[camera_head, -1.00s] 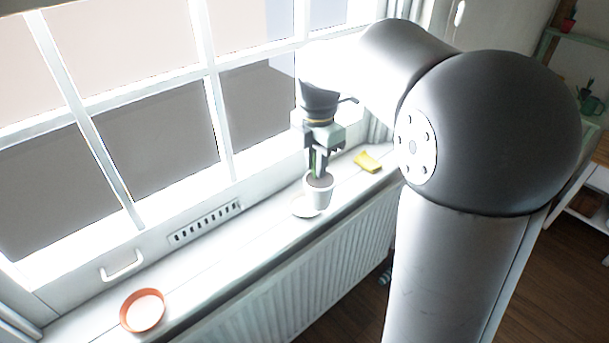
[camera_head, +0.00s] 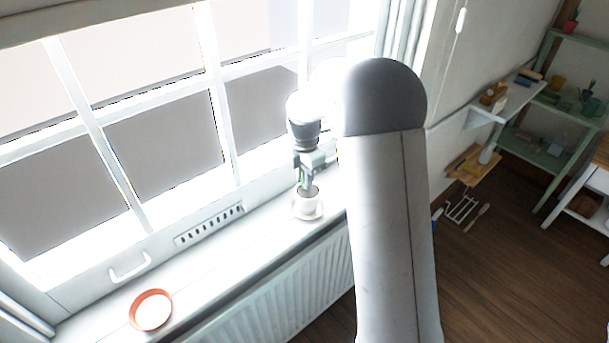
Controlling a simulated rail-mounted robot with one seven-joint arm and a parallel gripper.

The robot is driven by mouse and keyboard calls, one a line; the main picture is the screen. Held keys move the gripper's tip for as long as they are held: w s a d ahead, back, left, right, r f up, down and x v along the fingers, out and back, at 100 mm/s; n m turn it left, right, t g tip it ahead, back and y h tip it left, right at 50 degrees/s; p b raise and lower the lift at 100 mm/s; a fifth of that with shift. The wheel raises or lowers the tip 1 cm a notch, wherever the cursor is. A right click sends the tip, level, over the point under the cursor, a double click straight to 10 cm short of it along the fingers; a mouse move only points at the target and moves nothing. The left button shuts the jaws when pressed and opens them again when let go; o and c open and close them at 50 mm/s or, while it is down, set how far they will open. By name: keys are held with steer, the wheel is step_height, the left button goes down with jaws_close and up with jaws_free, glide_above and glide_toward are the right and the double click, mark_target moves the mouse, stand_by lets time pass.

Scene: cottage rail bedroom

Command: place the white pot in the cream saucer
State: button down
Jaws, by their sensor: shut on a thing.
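The small white pot (camera_head: 305,202), with dark soil on top, is upright at the right part of the windowsill, near my forearm. My gripper (camera_head: 308,184) points down and is shut at the top of the pot. The cream saucer (camera_head: 320,212) shows as a pale rim around and below the pot's base. The pot is over the saucer; I cannot tell whether its base touches the saucer's floor. The pot hides the saucer's middle.
An orange saucer (camera_head: 151,310) sits on the sill (camera_head: 225,262) at the left, with clear sill between. The window (camera_head: 160,150) rises close behind, with a handle (camera_head: 130,268) and a vent (camera_head: 209,224). A radiator (camera_head: 290,295) is below. Shelves (camera_head: 545,150) stand far right.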

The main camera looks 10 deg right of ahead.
steer(key=shift+f, duration=0.1)
steer(key=c, duration=1.3)
jaws_free()
step_height(320, 180, up, 12)
steer(key=shift+r+b, duration=0.2)
steer(key=shift+b, duration=0.5)
steer(key=s+f+m, duration=0.2)
steer(key=s+m, duration=0.5)
steer(key=s, duration=0.3)
steer(key=s+f+m, duration=0.2)
steer(key=s+m, duration=0.6)
steer(key=s, duration=0.3)
steer(key=s+f+m, duration=0.3)
steer(key=s+m, duration=0.5)
steer(key=s, duration=0.2)
steer(key=shift+s+d+t, duration=0.2)
steer(key=shift+s+t, duration=0.1)
steer(key=shift+t, duration=0.1)
